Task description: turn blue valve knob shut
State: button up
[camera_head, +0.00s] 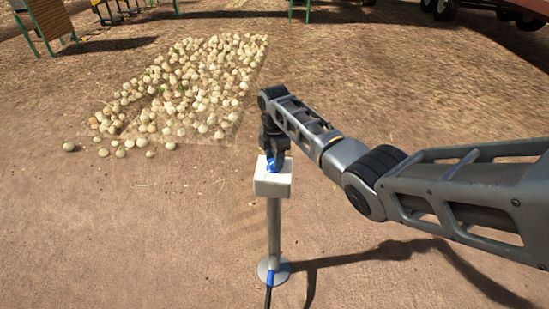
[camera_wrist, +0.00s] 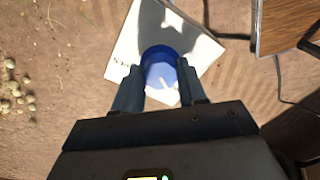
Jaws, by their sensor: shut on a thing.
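The blue valve knob (camera_wrist: 161,68) sits on top of a pale box (camera_head: 272,187) on a grey post with a round base. My gripper (camera_wrist: 160,90) comes down from above, with one finger on each side of the knob, and is shut on it. In the head view the knob (camera_head: 271,166) shows only as a small blue patch under my gripper (camera_head: 272,160), which hides most of it. The wrist view shows the knob's round top and part of the box's white top face (camera_wrist: 125,45). The knob's turn position cannot be told.
A wide spread of onions (camera_head: 190,85) lies on the ground behind and left of the post. A cable (camera_head: 268,297) runs from the post's base. Green-legged equipment (camera_head: 45,22) stands at the far left, and a wheeled red vehicle (camera_head: 500,8) at the far right. Bare dirt surrounds the post.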

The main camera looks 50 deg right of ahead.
jog(key=shift+w+n, duration=0.1)
jog(key=shift+n, duration=0.4)
jog(key=o, duration=1.1)
jog(key=shift+c, duration=0.2)
jog(key=shift+r, duration=3.9)
